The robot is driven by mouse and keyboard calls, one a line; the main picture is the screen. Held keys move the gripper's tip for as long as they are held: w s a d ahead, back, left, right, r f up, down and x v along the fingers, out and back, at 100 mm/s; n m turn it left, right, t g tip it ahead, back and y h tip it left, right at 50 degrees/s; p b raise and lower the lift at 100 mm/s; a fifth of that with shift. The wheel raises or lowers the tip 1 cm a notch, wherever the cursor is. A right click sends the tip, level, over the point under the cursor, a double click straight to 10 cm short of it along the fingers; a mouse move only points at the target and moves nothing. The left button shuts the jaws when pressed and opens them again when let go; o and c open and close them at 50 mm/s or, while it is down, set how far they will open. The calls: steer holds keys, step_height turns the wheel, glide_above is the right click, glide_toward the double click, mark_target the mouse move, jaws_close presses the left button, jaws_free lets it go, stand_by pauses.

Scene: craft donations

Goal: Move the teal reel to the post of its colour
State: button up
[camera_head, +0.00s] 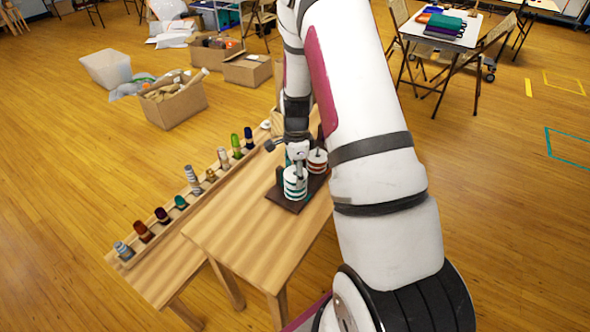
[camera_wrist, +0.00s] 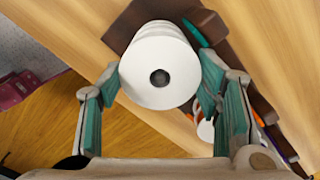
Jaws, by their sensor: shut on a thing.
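The teal reel (camera_head: 295,184), with white discs and teal bands, is upright at the dark brown base board (camera_head: 283,201) on the wooden table. I cannot tell whether it touches the board. In the wrist view the white end of the reel (camera_wrist: 160,50) faces me, with a dark centre hole; no post shows in it. My gripper (camera_wrist: 160,72) is shut on the reel, one teal-padded finger on each side; it also shows in the head view (camera_head: 297,168). A teal patch (camera_wrist: 195,32) shows on the board beside the reel. The teal post cannot be made out clearly.
A second reel with white and dark red bands (camera_head: 317,161) stands behind the teal one on the board. A rack (camera_head: 172,222) with several coloured spools runs along the table's left side. The table's near part (camera_head: 240,243) is clear. Cardboard boxes (camera_head: 174,103) stand on the floor beyond.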

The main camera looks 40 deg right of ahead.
steer(key=o, duration=1)
steer(key=shift+o, duration=0.2)
step_height(320, 180, up, 12)
